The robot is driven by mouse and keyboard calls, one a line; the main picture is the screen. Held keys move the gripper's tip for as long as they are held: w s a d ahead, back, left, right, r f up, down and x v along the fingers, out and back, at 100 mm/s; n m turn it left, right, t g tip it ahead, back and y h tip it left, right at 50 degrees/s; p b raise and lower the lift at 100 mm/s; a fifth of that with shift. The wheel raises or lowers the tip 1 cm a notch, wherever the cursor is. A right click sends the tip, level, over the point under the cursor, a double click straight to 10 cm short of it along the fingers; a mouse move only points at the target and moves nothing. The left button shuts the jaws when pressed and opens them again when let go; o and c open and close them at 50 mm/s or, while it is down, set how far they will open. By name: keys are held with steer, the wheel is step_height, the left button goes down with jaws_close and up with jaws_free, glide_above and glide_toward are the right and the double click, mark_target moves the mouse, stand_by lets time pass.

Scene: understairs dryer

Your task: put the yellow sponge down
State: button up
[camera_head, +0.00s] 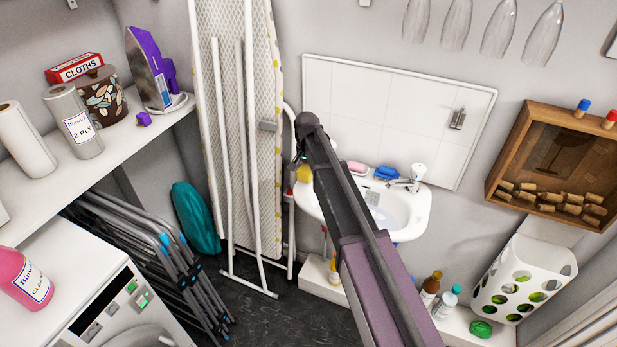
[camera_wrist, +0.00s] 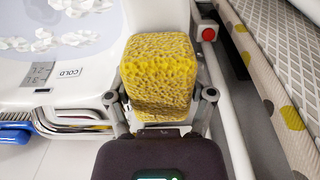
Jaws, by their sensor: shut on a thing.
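The yellow sponge (camera_wrist: 158,68) is held between the two fingers of my gripper (camera_wrist: 160,98) in the wrist view. The fingers press on its left and right sides. In the head view the sponge (camera_head: 304,173) shows only as a small yellow patch beside my arm, at the left end of the white sink (camera_head: 416,212). My arm hides most of my gripper there. In the wrist view the sink's basin (camera_wrist: 75,72) lies to the left of the sponge, with foamy water and a "COLD" label. I cannot tell whether the sponge touches the sink rim.
A pink soap (camera_head: 356,167), a blue item (camera_head: 387,172) and a tap (camera_head: 416,174) sit along the sink's back edge. An ironing board (camera_head: 262,120) stands upright left of the sink. Bottles (camera_head: 430,287) stand on a low ledge below right. A white shelf (camera_head: 150,123) is at left.

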mark_target(307, 167)
steer(key=shift+f, duration=0.35)
steer(key=o, duration=1)
steer(key=shift+c, duration=0.2)
steer(key=shift+r, duration=0.25)
step_height(307, 167, up, 12)
steer(key=p, duration=1.2)
stand_by(0.3)
steer(key=s+d+n, duration=0.4)
steer(key=s+d, duration=1.9)
steer(key=s, duration=0.2)
steer(key=shift+s+d, duration=0.25)
steer(key=shift+s, duration=0.1)
